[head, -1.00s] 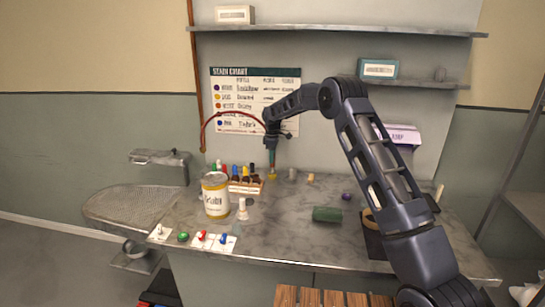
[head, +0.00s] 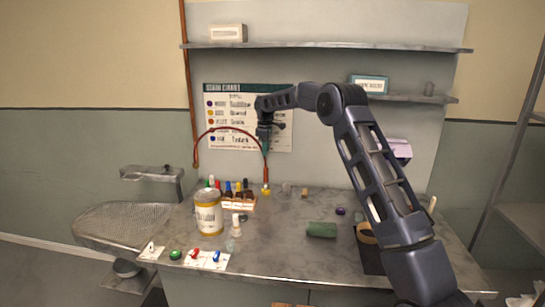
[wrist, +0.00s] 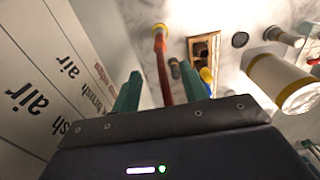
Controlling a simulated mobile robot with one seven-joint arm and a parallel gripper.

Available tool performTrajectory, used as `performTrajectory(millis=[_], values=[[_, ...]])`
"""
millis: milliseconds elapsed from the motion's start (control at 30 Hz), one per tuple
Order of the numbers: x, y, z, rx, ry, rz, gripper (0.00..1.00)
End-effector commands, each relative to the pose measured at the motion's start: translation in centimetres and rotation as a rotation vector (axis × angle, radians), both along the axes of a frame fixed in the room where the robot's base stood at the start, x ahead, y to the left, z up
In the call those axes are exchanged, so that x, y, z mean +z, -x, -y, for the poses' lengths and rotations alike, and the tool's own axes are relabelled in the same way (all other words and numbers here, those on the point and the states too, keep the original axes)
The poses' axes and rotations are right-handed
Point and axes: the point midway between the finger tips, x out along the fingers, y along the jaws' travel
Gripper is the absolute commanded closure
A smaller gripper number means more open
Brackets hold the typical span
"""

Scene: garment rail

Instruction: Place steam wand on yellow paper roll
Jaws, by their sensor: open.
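The steam wand (head: 266,173) is a slim orange-red piece at the end of an arching red hose (head: 226,130). It stands about upright, its lower end at the small yellow paper roll (head: 266,190) on the counter. I cannot tell how exactly it seats there. My gripper (head: 264,150) is open, above the roll at the wand's upper part. In the wrist view, the wand (wrist: 163,70) shows between the two spread green fingers (wrist: 157,82), with space on both sides. A yellowish end of it shows farther off.
A bottle rack (head: 238,203) stands left of the roll, with a large white-and-yellow can (head: 208,213) in front. A green roll (head: 321,230) and a dark box (head: 368,255) lie right. The middle of the marble counter (head: 280,245) is clear. Shelves hang behind.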

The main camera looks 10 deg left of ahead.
Motion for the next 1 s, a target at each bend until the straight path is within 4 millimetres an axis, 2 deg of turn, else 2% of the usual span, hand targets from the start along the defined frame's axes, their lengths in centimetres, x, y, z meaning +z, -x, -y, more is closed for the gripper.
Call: performTrajectory(millis=[267,367,467,667,800,1000], values=[[0.6,0.1,0.3,-0.005,-0.001,0.002,0.56],[1.9,0.3,1.4,-0.03,-0.004,0.011,0.56],[4.1,1.1,3.6,-0.08,-0.008,0.025,0.56],[9.3,3.8,9.5,-0.218,-0.021,0.062,0.56],[12.3,6.2,13.7,-0.317,-0.031,0.086,0.56],[15.9,10.3,19.5,-0.46,-0.048,0.12,0.56]])
